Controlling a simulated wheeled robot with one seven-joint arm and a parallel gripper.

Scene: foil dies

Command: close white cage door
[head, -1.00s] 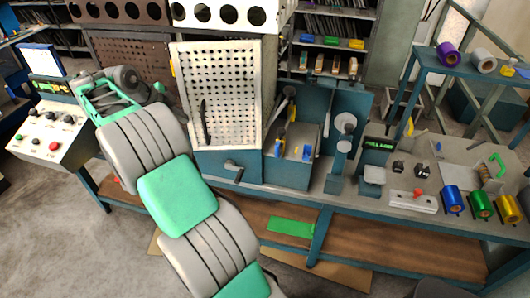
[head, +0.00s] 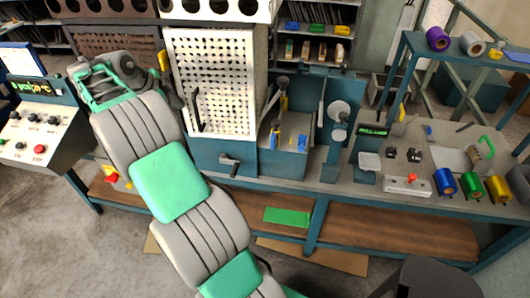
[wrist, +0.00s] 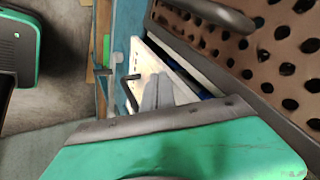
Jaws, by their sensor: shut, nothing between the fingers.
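The white cage door (head: 222,75) is a perforated white panel with a dark upright handle (head: 197,110) near its left side. In the head view it lies flush, or nearly so, with the front of its cabinet; any small gap is hard to tell. In the wrist view the door (wrist: 172,68) shows foreshortened, with its handle (wrist: 131,80) at left. My gripper (wrist: 157,92) is shut and empty, its grey fingertips over or against the door's face; contact is unclear. In the head view my arm mostly hides the gripper, by the door's left edge.
A brown perforated panel (wrist: 270,45) with a dark handle is close on the right in the wrist view. Below the door is a blue base with a crank (head: 230,163). A blue machine (head: 290,150) stands right of it. A control box (head: 35,135) stands at left.

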